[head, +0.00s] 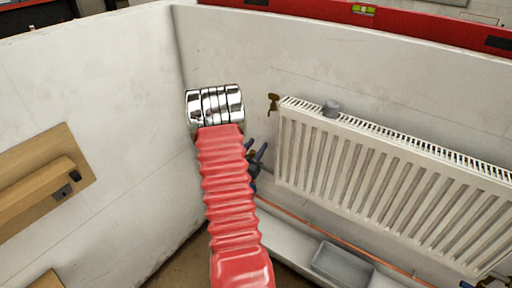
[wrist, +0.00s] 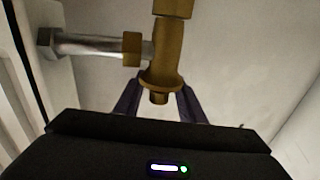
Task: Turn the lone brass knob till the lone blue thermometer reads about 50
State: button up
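A brass valve fitting (wrist: 163,60) with a flared collar and a small stem below fills the middle of the wrist view. Whether this is the lone knob I cannot tell. My gripper (wrist: 159,101) has dark blue fingers spread apart, one on each side of the stem. The collar covers part of the fingertips, so contact cannot be made out. In the head view my gripper (head: 256,155) shows beside the radiator's left end, partly behind my red arm. I cannot make out a blue thermometer or a reading.
A white radiator (head: 390,180) hangs on the right wall, with a brass fitting (head: 273,102) at its upper left and a grey object (head: 331,107) on top. A copper pipe (head: 330,237) runs below, near a grey tray (head: 342,263). A wooden piece (head: 42,185) is on the left wall.

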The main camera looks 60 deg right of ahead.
jog(key=a, duration=1.3)
jog(key=shift+a, duration=0.15)
jog(key=shift+w, duration=0.15)
